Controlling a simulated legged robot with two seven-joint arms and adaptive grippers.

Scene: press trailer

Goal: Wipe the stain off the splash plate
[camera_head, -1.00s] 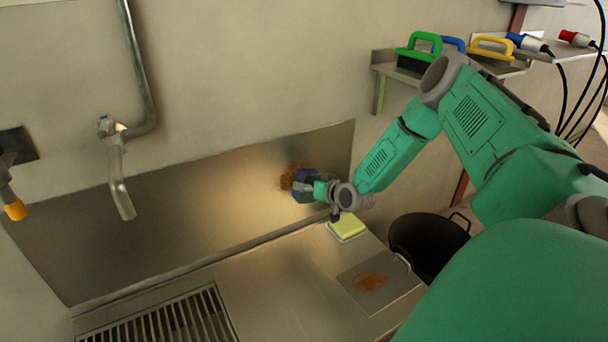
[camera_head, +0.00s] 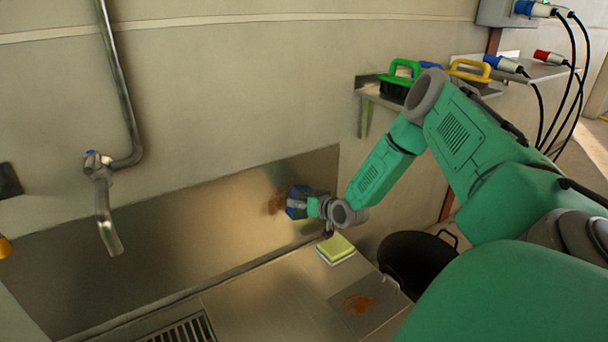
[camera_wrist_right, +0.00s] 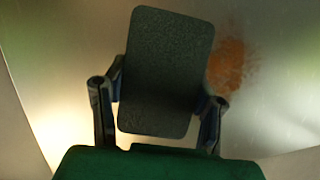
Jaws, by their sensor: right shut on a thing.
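The splash plate (camera_head: 190,235) is a bare metal sheet along the foot of the wall. A rusty brown stain (camera_head: 276,203) is on its right part, and it also shows in the right wrist view (camera_wrist_right: 228,65). My right gripper (camera_head: 306,205) is shut on a dark flat pad (camera_wrist_right: 165,70) with rounded corners. The fingers are on either side of the pad. In the wrist view the pad is just left of the stain, which is mostly uncovered. I cannot tell whether the pad touches the plate. My left gripper is not in view.
A yellow-green sponge (camera_head: 336,247) lies on the counter below my right gripper. A brown-stained board (camera_head: 362,302) is at the counter's right end, beside a black bucket (camera_head: 415,262). A tap (camera_head: 105,205) hangs at left. Handled brushes (camera_head: 400,78) stand on a wall shelf.

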